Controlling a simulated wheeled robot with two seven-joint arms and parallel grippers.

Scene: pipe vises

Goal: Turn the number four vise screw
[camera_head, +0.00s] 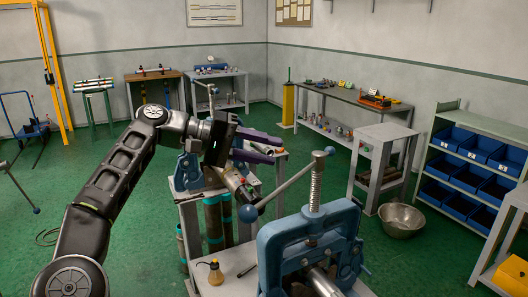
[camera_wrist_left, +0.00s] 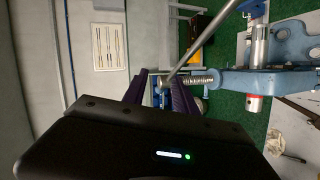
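My left gripper (camera_head: 268,145) is in the middle of the head view, its two purple fingers apart with a gap between them. Behind and below it stands a blue vise (camera_head: 190,172) clamping a pipe, its top partly hidden by my gripper. In the left wrist view a blue vise (camera_wrist_left: 285,78) shows at right with its threaded screw (camera_wrist_left: 200,80) and slanting handle bar (camera_wrist_left: 212,40). The screw's end appears in line with the gap between my fingers (camera_wrist_left: 160,92); contact cannot be told. No number is readable. My right gripper is out of view.
A large blue vise (camera_head: 300,245) stands close at front right, its screw (camera_head: 317,187) and long ball-ended handle (camera_head: 290,183) rising near my gripper. A small bottle (camera_head: 215,272) stands on the bench. A metal bowl (camera_head: 400,218) lies on the green floor at right.

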